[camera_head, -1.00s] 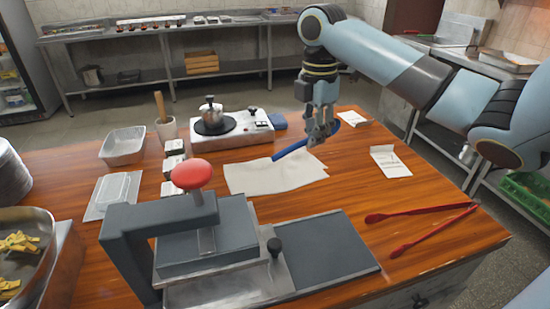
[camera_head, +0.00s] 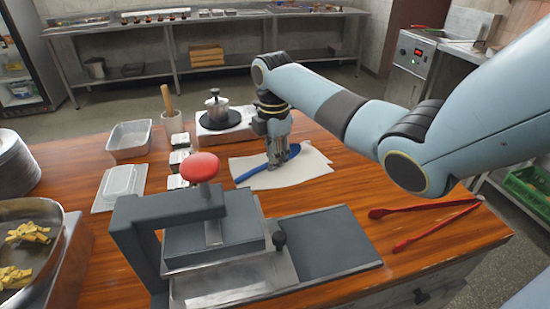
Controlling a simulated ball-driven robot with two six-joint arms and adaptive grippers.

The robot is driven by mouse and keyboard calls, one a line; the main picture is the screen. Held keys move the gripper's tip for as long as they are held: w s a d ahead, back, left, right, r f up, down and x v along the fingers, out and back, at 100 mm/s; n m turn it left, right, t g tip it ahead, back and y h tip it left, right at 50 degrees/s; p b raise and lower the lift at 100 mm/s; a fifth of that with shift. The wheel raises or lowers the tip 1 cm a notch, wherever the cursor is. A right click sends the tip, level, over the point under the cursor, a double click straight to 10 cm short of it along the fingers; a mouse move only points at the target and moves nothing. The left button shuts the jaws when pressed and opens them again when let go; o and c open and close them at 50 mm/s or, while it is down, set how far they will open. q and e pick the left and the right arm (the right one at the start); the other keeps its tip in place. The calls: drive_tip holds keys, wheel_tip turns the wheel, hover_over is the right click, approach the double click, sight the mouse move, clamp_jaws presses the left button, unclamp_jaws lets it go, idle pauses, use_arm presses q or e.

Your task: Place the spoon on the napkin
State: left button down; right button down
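The blue spoon (camera_head: 252,171) is over the white napkin (camera_head: 306,170), running from lower left to upper right. It looks to be at or very near the cloth; I cannot tell whether it touches. My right gripper (camera_head: 277,163) points down at the middle of the spoon, its fingers close together and shut on it. The fingers hide the middle part of the spoon. My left gripper is not in view.
A press with a red knob (camera_head: 200,167) stands in front of the napkin. A small burner (camera_head: 233,131) with a pot is behind it. Red tongs (camera_head: 425,222) lie at the right. Metal trays (camera_head: 129,140) and small containers stand to the left.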

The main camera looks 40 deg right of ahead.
drive_tip(key=shift+f, duration=0.1)
drive_tip(key=shift+f, duration=0.25)
drive_tip(key=shift+s+a+f, duration=0.15)
drive_tip(key=shift+s+f, duration=0.1)
drive_tip(key=c, duration=1.5)
unclamp_jaws()
drive_tip(key=shift+f, duration=0.2)
drive_tip(key=shift+w, duration=0.1)
drive_tip(key=shift+r, duration=0.1)
drive_tip(key=shift+r, duration=0.3)
drive_tip(key=r, duration=1.2)
drive_tip(key=shift+w+r, duration=0.3)
drive_tip(key=shift+r, duration=0.1)
